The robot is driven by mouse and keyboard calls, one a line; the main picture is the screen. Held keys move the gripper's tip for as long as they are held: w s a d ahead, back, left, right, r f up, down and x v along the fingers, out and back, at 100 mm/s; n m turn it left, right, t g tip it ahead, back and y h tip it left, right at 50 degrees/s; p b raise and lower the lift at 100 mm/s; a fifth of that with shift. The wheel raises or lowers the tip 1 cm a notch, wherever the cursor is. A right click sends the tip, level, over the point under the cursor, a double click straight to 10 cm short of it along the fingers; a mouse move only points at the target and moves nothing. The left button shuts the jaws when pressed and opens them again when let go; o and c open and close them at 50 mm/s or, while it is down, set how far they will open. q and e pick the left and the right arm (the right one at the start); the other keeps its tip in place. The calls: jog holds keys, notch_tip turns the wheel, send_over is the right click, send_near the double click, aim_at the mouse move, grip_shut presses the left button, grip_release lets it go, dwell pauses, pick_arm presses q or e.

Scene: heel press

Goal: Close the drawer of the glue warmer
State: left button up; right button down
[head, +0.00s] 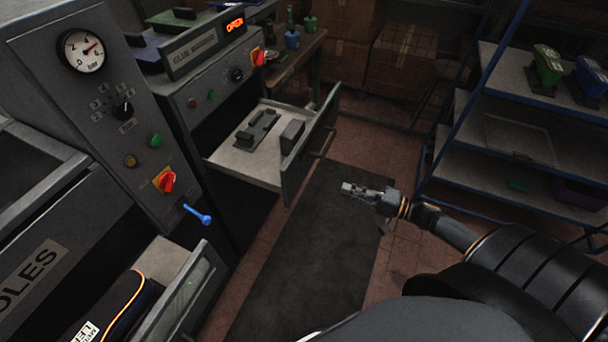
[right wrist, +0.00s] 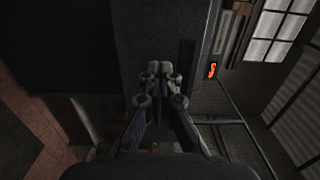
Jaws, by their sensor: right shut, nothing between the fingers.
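The glue warmer (head: 205,85) is a dark grey machine with a lit orange display (head: 234,24) that reads "OPEN". Its drawer (head: 308,158) is pulled out, with a bar handle on its front and dark blocks on its pale floor. My right gripper (head: 347,187) is shut and empty, in front of the drawer front and to its right, apart from it in the head view. In the right wrist view the closed fingers (right wrist: 160,70) point at a grey surface that I cannot identify for certain. My left gripper is not in view.
A press with a gauge (head: 82,50) and a blue lever (head: 198,214) stands at the left, with another open drawer (head: 180,290) below. A blue-framed shelf rack (head: 500,130) stands right. Cardboard boxes (head: 402,55) are behind. A dark mat (head: 310,245) covers the clear floor between.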

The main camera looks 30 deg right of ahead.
jog(key=b, duration=0.7)
send_near(299, 173)
jog(key=x, duration=0.5)
jog(key=shift+w+a+r, duration=0.2)
jog(key=shift+w+a, duration=0.45)
jog(key=shift+w, duration=0.05)
jog(key=shift+f, duration=0.1)
